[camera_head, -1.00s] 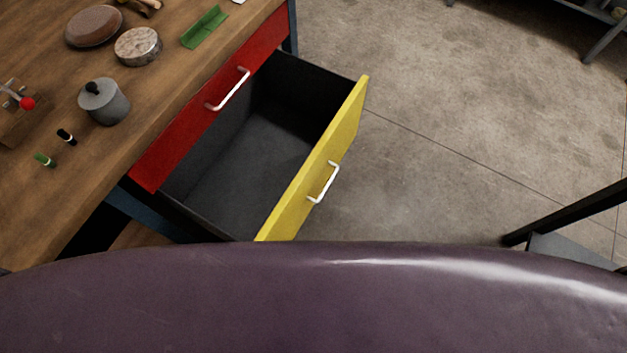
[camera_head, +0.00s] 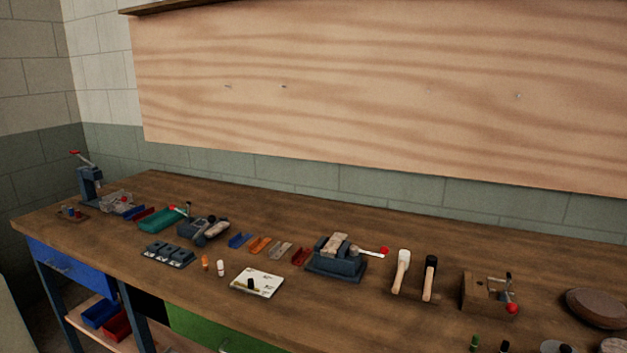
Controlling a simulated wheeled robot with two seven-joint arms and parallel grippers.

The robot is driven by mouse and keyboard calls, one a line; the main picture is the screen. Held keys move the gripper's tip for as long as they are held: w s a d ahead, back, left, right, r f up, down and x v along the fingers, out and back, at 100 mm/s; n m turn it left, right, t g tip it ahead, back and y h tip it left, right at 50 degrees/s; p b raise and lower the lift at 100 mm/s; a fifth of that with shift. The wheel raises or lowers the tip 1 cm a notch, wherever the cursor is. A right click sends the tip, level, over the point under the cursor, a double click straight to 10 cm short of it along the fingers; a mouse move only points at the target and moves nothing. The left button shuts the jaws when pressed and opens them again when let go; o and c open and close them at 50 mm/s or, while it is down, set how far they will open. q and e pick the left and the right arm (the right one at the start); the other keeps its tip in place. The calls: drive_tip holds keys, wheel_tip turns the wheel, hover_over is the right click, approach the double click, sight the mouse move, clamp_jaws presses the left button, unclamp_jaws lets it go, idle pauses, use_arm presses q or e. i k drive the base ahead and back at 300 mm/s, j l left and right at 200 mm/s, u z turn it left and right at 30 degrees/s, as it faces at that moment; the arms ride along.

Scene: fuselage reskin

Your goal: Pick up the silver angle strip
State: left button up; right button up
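Several small angle-shaped strips lie in a row on the workbench in the middle of the head view. A greyish, silver-looking strip (camera_head: 281,249) lies between an orange strip (camera_head: 260,245) and a red strip (camera_head: 301,256). It appears to be the silver angle strip, though it is small in the picture. A blue strip (camera_head: 240,240) lies left of the orange one. Neither of my grippers is in view.
The wooden workbench (camera_head: 100,215) runs along the wall under a bare wooden board (camera_head: 370,90). A dark vise-like block (camera_head: 335,265) stands right of the strips. A white card (camera_head: 257,282) lies in front of them. Two mallets (camera_head: 402,270) (camera_head: 430,278) stand farther right.

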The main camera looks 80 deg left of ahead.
sight(116, 195)
drive_tip(key=k+u, duration=0.1)
drive_tip(key=u, duration=0.35)
drive_tip(key=k+u, duration=0.1)
drive_tip(key=u, duration=0.35)
drive_tip(key=k+j+u, duration=0.1)
drive_tip(key=u, duration=0.85)
drive_tip(key=i+u, duration=0.1)
drive_tip(key=u, duration=0.85)
drive_tip(key=i+u, duration=0.1)
drive_tip(key=u, duration=0.9)
drive_tip(key=i+l+u, duration=0.1)
drive_tip(key=i+l, duration=0.2)
drive_tip(key=i+l+u, duration=0.1)
drive_tip(key=i+l, duration=0.15)
drive_tip(key=l, duration=0.15)
